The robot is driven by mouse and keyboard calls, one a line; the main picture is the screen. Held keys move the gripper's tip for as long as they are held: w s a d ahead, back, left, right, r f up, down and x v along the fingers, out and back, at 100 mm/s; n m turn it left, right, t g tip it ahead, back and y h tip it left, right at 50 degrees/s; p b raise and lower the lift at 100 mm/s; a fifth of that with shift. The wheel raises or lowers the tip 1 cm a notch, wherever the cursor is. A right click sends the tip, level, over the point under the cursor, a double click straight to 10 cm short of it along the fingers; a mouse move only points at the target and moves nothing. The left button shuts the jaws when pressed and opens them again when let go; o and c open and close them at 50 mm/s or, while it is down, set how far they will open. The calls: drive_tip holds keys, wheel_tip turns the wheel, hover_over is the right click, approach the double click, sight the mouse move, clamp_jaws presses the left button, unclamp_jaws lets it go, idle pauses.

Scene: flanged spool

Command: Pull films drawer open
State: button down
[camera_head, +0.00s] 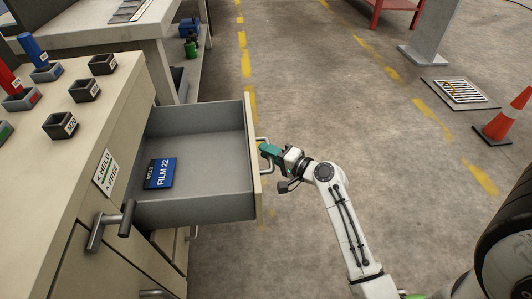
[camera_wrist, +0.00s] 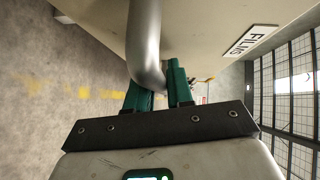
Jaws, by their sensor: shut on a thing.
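The films drawer (camera_head: 195,160) stands well out of the cream cabinet in the head view, its grey inside exposed. A blue box marked FILM 22 (camera_head: 160,173) lies inside it. My gripper (camera_head: 266,151) is at the drawer's front, at its metal bar handle (camera_head: 266,142). In the wrist view the green fingers (camera_wrist: 158,88) are shut on the curved grey handle (camera_wrist: 146,45), one on each side. The drawer front carries a FILMS label (camera_wrist: 249,41). The fingertips are partly hidden behind the handle.
The cabinet top holds several dark cube holders (camera_head: 86,90) and red and blue handled tools. An orange cone (camera_head: 505,118) stands far right. Open floor (camera_head: 330,90) lies beyond my arm.

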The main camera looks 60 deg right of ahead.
drive_tip(key=c, duration=1.1)
unclamp_jaws()
drive_tip(key=s+a+r+p, duration=0.1)
drive_tip(key=s, duration=0.9)
drive_tip(key=shift+s+a+r, duration=0.2)
drive_tip(key=shift+s+a, duration=0.05)
drive_tip(key=shift+s, duration=0.05)
